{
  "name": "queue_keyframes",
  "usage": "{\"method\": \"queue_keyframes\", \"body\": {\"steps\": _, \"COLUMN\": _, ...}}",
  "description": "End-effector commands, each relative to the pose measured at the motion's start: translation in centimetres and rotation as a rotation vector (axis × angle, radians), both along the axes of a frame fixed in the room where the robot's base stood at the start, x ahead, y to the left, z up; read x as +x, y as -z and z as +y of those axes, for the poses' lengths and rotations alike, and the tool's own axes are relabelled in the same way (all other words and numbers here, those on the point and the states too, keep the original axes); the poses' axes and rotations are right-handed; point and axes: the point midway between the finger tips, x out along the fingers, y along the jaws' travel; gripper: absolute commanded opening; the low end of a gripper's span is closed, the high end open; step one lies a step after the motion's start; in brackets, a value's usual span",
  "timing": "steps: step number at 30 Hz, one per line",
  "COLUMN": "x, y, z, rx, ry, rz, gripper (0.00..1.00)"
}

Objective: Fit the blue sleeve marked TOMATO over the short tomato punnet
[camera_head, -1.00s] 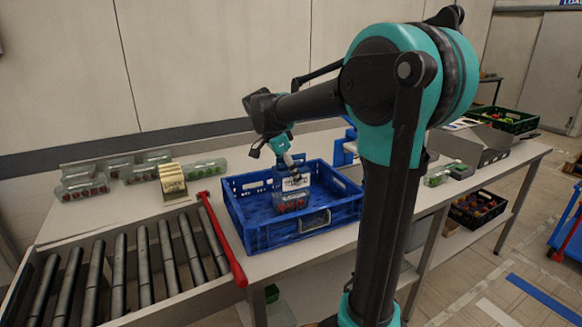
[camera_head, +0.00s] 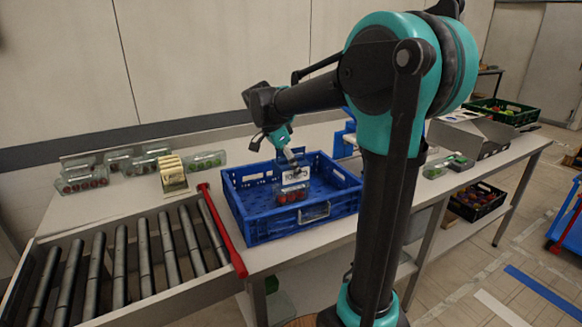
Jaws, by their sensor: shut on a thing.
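A tomato punnet (camera_head: 291,195) with red tomatoes in clear plastic stands inside the blue crate (camera_head: 258,233). The sleeve (camera_head: 294,174) bears a white label with dark lettering, too small to read surely. It is at the top of the punnet, inside the crate. My gripper (camera_head: 292,160) is above the punnet, pointing down, and is shut on the sleeve. Its fingertips are small and partly hidden. I cannot tell how far the sleeve reaches down around the punnet.
A red bar (camera_head: 222,231) separates the crate from the roller conveyor (camera_head: 120,265). Several punnets (camera_head: 84,180) and a cream-coloured stack (camera_head: 172,174) stand behind the rollers. A grey box (camera_head: 470,136) and a green crate (camera_head: 503,112) are at the right. Free tabletop lies left of the crate.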

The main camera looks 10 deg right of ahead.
Motion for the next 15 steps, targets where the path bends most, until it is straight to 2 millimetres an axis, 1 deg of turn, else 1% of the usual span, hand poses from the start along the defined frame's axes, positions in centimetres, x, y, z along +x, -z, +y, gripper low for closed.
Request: {"method": "queue_keyframes", "body": {"steps": 15, "x": 0.0, "y": 1.2, "z": 0.0, "rx": 0.000, "ry": 0.000, "rz": 0.000, "gripper": 0.54}}
